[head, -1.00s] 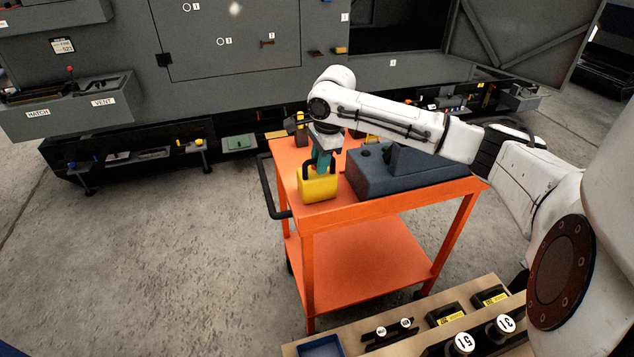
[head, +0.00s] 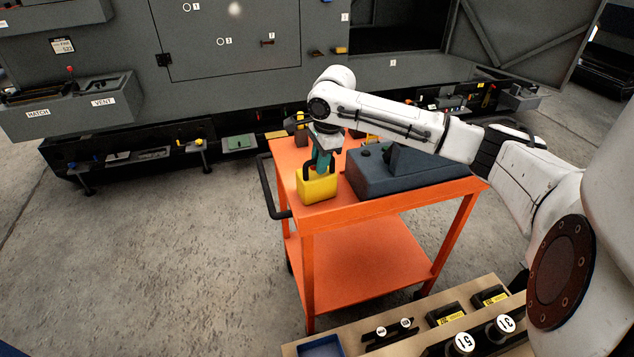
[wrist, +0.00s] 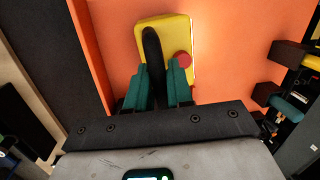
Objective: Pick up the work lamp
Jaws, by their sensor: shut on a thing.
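The work lamp (head: 318,187) is a yellow block with a black handle on top. It stands at the near left corner of the orange cart's top. In the wrist view the lamp (wrist: 180,38) shows its yellow body, a red round knob on its right side and the dark handle running between my fingers. My gripper (head: 320,166) has teal fingers and points down from above the lamp. In the wrist view my gripper (wrist: 157,80) is shut on the handle, one finger on each side. The lamp's underside is hidden, so I cannot tell whether it touches the cart.
A dark blue-grey case (head: 410,178) stands on the orange cart (head: 380,208), right of the lamp. A black push handle (head: 268,190) is at the cart's left. A grey enclosure (head: 255,50) stands behind. A bench with labelled parts (head: 463,342) is in front. Floor to the left is clear.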

